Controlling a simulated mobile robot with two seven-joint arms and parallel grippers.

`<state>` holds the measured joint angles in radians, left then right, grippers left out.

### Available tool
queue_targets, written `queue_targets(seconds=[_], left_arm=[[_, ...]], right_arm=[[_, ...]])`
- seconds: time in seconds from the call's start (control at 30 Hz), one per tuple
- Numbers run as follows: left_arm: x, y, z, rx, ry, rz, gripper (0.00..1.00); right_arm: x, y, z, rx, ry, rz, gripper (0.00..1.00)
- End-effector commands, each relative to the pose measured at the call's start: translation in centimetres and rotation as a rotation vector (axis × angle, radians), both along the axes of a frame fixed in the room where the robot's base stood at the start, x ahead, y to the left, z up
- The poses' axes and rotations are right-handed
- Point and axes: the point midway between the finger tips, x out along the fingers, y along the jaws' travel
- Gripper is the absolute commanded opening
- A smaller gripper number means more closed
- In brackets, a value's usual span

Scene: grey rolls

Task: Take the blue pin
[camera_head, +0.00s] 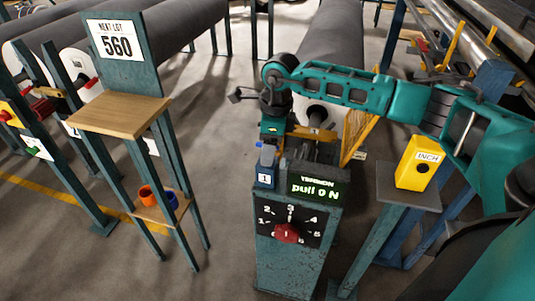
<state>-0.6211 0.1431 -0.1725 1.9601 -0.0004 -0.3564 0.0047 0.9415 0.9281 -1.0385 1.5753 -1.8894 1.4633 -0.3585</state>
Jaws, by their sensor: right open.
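The blue pin (267,155) stands upright in a small dark blue holder marked 1 (265,177) on top of the teal console. My right arm reaches in from the right, and its wrist hangs down above the holder. The right gripper (268,143) points downward, open, with its fingertips at the top of the pin. The fingers are small and dark here, and I cannot tell whether they touch the pin. My left gripper is not in view.
The console has a lit display (314,188) reading "pull 0 N" and a red dial knob (286,233). A yellow INCH box (417,163) stands on a post to the right. A wooden-topped stand (120,114) with orange and blue cups below is at left. Large grey rolls (330,45) lie behind.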

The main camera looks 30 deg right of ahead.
Motion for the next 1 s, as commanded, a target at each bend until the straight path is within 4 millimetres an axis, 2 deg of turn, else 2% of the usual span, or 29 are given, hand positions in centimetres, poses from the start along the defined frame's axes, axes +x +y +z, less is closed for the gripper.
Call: queue_targets(seconds=[0.1,0.33,0.9,1.0], left_arm=[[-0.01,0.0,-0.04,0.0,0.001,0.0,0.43],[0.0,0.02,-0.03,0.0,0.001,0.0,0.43],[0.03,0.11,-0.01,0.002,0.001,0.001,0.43],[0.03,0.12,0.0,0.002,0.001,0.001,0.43]], right_arm=[[0.01,0.1,-0.76,0.001,0.001,0.0,0.58],[0.03,0.08,-0.77,0.001,0.001,0.0,0.56],[0.03,0.06,-0.72,0.0,0.0,0.0,0.01],[0.05,0.07,-0.68,0.0,0.0,0.0,0.0]])
